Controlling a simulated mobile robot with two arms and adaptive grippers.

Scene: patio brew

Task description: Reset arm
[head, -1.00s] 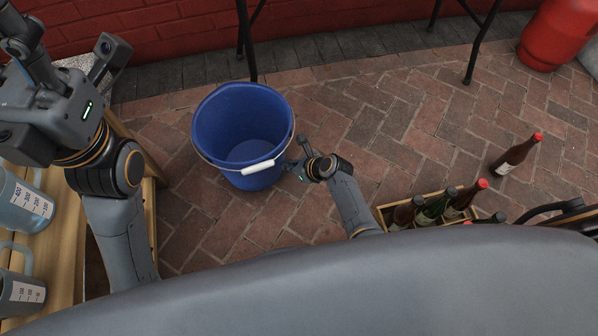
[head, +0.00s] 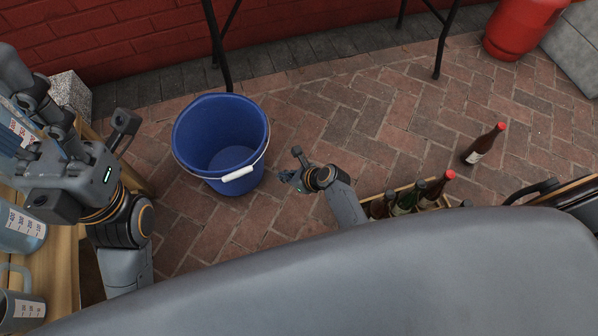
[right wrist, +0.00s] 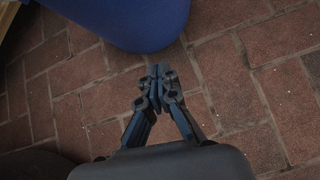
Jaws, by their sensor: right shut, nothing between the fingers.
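My right gripper (head: 286,178) is low over the brick floor, just right of the blue bucket (head: 192,158), with a small gap between them in the head view. In the right wrist view its two fingers (right wrist: 158,76) are together at the tips with nothing between them, and the bucket (right wrist: 140,22) shows just beyond. The bucket stands upright and looks empty, with its white-gripped handle against the near side. My left gripper (head: 62,150) is at the left edge over the wooden table; its fingertips are not clear.
Measuring jugs (head: 22,305) stand on the wooden table (head: 62,285) at left. A crate (head: 398,189) of bottles is right of my right forearm. A lone bottle (head: 484,146) stands on the floor. A red gas cylinder (head: 520,28) and black table legs (head: 222,60) are behind.

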